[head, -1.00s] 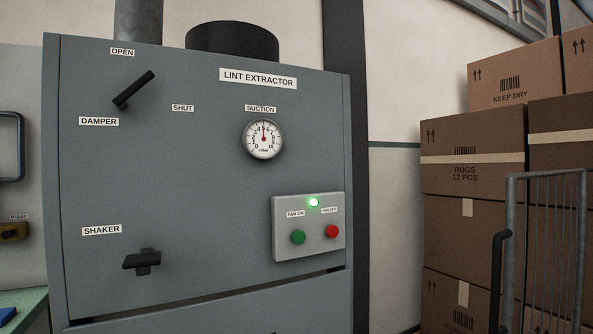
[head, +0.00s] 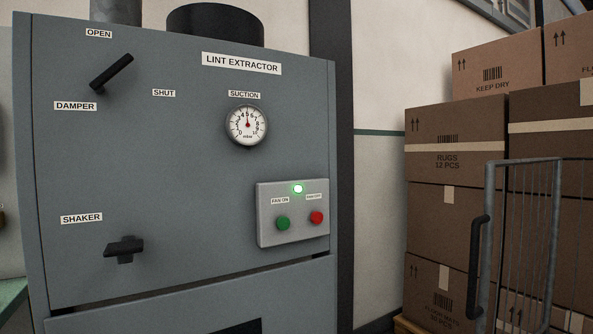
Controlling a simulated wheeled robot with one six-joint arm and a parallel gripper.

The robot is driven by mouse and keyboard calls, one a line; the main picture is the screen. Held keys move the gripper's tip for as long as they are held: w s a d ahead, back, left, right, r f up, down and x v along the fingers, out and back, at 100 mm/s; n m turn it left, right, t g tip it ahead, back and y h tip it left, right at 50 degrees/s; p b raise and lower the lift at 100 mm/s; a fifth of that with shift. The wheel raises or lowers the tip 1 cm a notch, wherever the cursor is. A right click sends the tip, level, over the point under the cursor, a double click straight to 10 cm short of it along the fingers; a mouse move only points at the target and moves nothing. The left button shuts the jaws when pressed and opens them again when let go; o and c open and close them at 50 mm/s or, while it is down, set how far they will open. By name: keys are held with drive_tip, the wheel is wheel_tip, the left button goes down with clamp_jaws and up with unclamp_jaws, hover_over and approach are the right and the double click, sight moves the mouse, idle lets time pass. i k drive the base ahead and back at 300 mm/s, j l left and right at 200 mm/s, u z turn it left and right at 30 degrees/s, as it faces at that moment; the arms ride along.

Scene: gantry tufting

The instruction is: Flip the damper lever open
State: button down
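The damper lever (head: 111,73) is a black bar on the upper left of the grey lint extractor (head: 150,180). It slants, its upper end pointing up and right, between the OPEN label (head: 99,34) above and the SHUT label (head: 164,93) to the right. The DAMPER label (head: 75,106) sits below its lower left end. My gripper does not show in the view, and nothing touches the lever.
A suction gauge (head: 246,125), a switch box (head: 293,213) with a lit green lamp, and a black shaker handle (head: 124,248) are on the same panel. Stacked cartons (head: 453,150) and a wire cage trolley (head: 487,250) stand at the right.

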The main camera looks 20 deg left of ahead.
sight(96, 84)
drive_tip(key=u, duration=0.4)
drive_tip(key=j+u, duration=0.15)
drive_tip(key=u, duration=0.7)
